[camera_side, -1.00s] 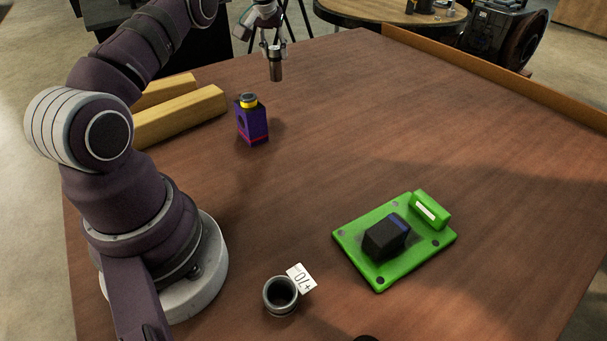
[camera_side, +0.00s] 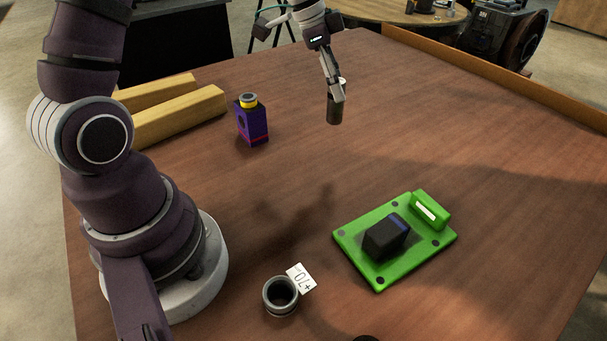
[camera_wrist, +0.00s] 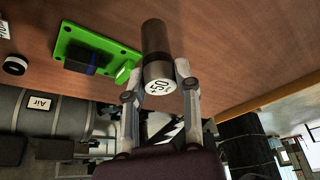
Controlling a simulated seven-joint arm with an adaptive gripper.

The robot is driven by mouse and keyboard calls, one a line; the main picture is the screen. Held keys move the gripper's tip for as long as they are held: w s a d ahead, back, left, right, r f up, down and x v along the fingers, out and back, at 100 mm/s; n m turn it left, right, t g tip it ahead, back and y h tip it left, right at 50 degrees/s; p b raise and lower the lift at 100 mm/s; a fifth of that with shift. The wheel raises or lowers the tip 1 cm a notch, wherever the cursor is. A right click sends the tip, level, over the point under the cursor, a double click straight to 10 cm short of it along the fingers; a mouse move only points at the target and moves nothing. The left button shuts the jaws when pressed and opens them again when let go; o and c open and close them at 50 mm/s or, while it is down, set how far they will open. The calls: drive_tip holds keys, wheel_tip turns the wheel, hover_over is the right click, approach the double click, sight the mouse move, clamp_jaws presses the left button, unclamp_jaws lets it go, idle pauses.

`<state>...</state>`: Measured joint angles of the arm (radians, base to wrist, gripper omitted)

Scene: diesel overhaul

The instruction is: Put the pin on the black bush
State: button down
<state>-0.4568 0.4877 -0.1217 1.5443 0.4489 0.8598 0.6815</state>
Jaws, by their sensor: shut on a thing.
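The pin (camera_side: 334,108) is a dark grey cylinder hanging roughly upright from my gripper (camera_side: 336,88), above the far middle of the table. In the wrist view the pin (camera_wrist: 156,48) shows a pale end marked "50" between the two fingers (camera_wrist: 160,88), which are shut on it. A dark round bush (camera_side: 280,296) with a grey rim and an open bore stands at the near left, well away from the pin. A black ring with a pale centre (camera_wrist: 14,65) shows in the wrist view; I cannot tell which of these is the black bush.
A green plate (camera_side: 350,248) carries a black block (camera_side: 386,238). A white tag (camera_side: 300,278) lies beside the bush. A purple block with a yellow collar (camera_side: 252,124) and wooden bars (camera_side: 180,117) are at the back left. A dark edge (camera_side: 366,338) shows at the bottom. Mid-table is clear.

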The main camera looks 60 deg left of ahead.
drive_tip(key=s+d+f+m+g, duration=0.1)
drive_tip(key=s+d+m+g, duration=0.1)
drive_tip(key=s+d+m, duration=0.5)
drive_tip(key=s+d+f+m+g, duration=0.1)
drive_tip(key=s+d+m+g, duration=0.15)
drive_tip(key=s+m, duration=0.55)
drive_tip(key=s+d+m+g, duration=0.2)
drive_tip(key=s+d+m, duration=0.3)
drive_tip(key=s, duration=0.5)
drive_tip(key=shift+n, duration=0.5)
drive_tip(key=shift+w+d+f, duration=0.9)
drive_tip(key=shift+w+d, duration=0.3)
drive_tip(key=shift+d, duration=1.15)
drive_tip(key=shift+w+d+f, duration=0.95)
drive_tip(key=shift+w+d, duration=0.3)
drive_tip(key=shift+d, duration=1.15)
drive_tip(key=shift+w+d+f, duration=0.9)
drive_tip(key=shift+w+d, duration=0.3)
drive_tip(key=shift+d, duration=1.15)
drive_tip(key=shift+f, duration=0.15)
drive_tip(key=c, duration=0.8)
unclamp_jaws()
